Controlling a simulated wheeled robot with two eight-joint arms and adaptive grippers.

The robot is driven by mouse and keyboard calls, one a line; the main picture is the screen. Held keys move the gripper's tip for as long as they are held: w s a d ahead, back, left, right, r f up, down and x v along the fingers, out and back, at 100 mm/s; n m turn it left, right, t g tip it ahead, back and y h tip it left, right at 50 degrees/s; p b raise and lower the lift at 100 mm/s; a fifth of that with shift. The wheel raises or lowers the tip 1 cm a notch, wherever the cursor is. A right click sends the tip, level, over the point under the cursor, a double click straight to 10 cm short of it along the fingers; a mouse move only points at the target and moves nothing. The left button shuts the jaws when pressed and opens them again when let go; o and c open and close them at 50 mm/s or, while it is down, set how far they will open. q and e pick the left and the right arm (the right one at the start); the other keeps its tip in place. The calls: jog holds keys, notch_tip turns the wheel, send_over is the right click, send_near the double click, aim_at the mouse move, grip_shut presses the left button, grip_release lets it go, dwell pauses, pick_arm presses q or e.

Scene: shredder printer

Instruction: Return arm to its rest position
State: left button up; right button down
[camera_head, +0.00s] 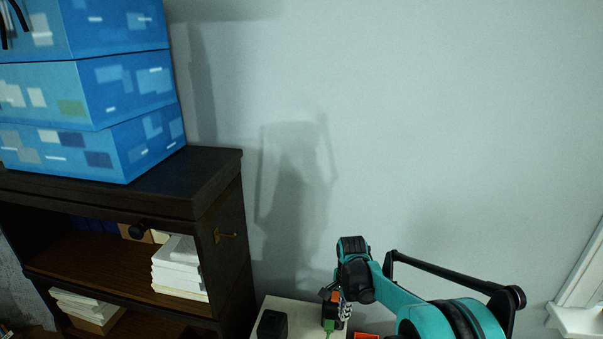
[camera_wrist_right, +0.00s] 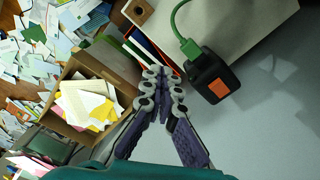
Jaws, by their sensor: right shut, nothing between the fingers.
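My right arm (camera_head: 400,295) is teal and black and reaches in from the lower right in the head view, in front of the pale wall. My right gripper (camera_head: 338,312) hangs at its end near the bottom edge, partly hidden. In the right wrist view, my right gripper (camera_wrist_right: 161,80) is shut, with its fingertips together and nothing between them. My left gripper does not show in either view.
A black device (camera_wrist_right: 210,75) with an orange label and green cable (camera_wrist_right: 188,46) lies near the fingers. A cardboard box of papers (camera_wrist_right: 88,100) stands left, among scattered papers. A dark bookcase (camera_head: 215,180) carries stacked blue boxes (camera_head: 90,95). The wall (camera_head: 430,120) is bare.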

jog(key=s+d+r+n+t+b, duration=0.2)
jog(key=s+r+n+b, duration=0.15)
jog(key=s, duration=0.35)
jog(key=s+d+r+n+t+b, duration=0.2)
jog(key=s+r+n+b, duration=0.15)
jog(key=s, duration=0.35)
pick_arm(q)
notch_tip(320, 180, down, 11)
jog(key=b, duration=0.3)
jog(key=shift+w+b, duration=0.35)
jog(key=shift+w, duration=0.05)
pick_arm(e)
jog(key=s+f+n+t, duration=0.1)
jog(key=s+f+n, duration=0.2)
jog(key=s, duration=0.2)
jog(key=s+d+f+n+t, duration=0.1)
jog(key=s+f+n+t, duration=0.1)
jog(key=s+f+n, duration=0.1)
jog(key=shift+s+d+n, duration=0.15)
jog(key=shift+s+n, duration=0.35)
jog(key=shift+s, duration=0.7)
